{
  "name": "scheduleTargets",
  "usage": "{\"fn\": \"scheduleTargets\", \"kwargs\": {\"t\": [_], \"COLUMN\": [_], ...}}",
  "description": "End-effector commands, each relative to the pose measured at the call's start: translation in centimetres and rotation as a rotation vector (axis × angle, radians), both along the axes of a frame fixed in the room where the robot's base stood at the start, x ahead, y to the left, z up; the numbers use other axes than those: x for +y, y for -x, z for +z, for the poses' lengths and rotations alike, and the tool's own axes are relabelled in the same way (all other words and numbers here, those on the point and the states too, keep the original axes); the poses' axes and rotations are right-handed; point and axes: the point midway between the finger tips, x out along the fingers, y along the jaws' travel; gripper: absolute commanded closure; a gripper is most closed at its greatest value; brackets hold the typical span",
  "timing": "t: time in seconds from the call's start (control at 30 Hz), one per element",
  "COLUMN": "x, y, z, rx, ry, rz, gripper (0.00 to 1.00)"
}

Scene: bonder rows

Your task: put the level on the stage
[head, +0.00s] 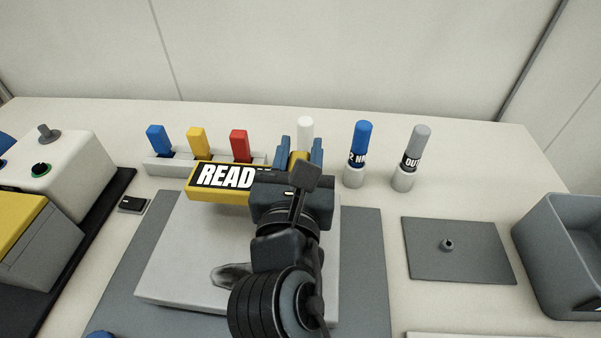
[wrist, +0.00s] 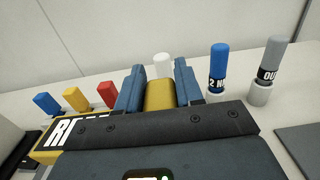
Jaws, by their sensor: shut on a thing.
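The level (head: 221,182) is a yellow bar with a black label reading "READ". My gripper (head: 300,158) is shut on the level's yellow upright part, which shows between the blue fingers in the wrist view (wrist: 160,95). The bar's labelled end sticks out to the left of my gripper; its right part is hidden behind my gripper. The stage appears to be the pale grey slab (head: 180,255) on a darker grey mat. The level is over the slab's far edge in the head view. I cannot tell whether it touches the slab.
A rack (head: 165,165) with blue, yellow and red tabs stands behind the level. A white cylinder (head: 305,127), a blue one (head: 361,145) and a grey one (head: 416,148) stand at the back. A grey plate (head: 470,262) and bin (head: 550,245) are right.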

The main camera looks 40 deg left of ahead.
Motion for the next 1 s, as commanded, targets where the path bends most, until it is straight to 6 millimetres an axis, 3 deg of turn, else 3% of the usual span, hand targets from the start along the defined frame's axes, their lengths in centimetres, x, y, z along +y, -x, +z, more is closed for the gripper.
{"fn": "scheduleTargets", "kwargs": {"t": [0.23,0.67,0.7,0.93,1.0], "x": [0.0,-0.1,-0.1,-0.1,-0.1], "y": [0.0,0.0,0.0,0.0,0.0], "z": [-3.4,-4.0,-4.0,-4.0,-4.0], "rx": [0.001,0.001,0.002,0.002,0.002], "ry": [0.001,0.000,0.001,0.001,0.001], "rz": [0.001,0.000,0.000,0.000,0.000], "gripper": [1.00,1.00,0.60,0.38,0.38]}}
